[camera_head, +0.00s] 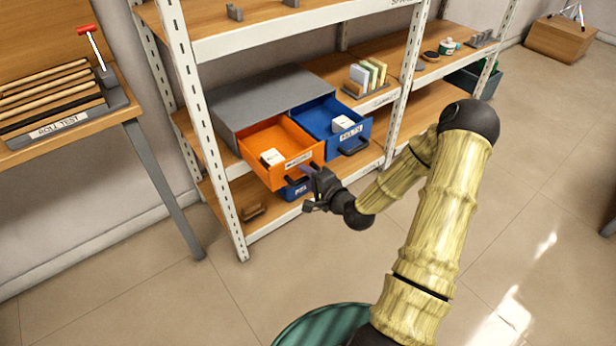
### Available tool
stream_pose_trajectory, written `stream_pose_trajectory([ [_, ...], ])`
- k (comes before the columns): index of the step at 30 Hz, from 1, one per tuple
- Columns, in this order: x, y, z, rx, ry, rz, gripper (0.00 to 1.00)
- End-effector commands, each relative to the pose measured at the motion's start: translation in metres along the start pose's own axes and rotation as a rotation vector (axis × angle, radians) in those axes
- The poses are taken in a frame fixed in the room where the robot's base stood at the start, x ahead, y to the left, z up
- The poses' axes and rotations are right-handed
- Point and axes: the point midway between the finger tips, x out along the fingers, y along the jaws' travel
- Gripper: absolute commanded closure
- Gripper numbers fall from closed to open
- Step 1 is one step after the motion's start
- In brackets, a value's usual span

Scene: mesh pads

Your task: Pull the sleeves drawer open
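A grey drawer cabinet (262,95) sits on the middle shelf. Its orange drawer (285,174) stands pulled out, with a white block (271,157) inside and a label on its front too small to read surely. Its blue drawer (352,141) beside it on the right is also out, with a white block (342,123) inside and a dark handle (354,148). I cannot tell which drawer is labelled sleeves. My gripper (309,173) is at the orange drawer's front, around its handle area. The fingers and handle are too small and overlapped to tell whether it grips.
A blue bin (296,190) stands lower, behind my gripper. A white shelf post (211,150) rises left of the orange drawer. Cards in a holder (368,75) stand right of the cabinet. A roll test table (62,120) is at left.

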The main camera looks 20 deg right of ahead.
Motion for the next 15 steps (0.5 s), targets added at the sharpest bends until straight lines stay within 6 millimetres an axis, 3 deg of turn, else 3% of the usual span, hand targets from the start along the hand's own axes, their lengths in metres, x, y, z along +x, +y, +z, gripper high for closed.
stream_pose_trajectory([
  [8, -0.009, -0.001, -0.001, 0.001, 0.003, 0.001, 0.67],
  [15, -0.05, -0.002, -0.005, 0.005, 0.012, 0.002, 0.67],
])
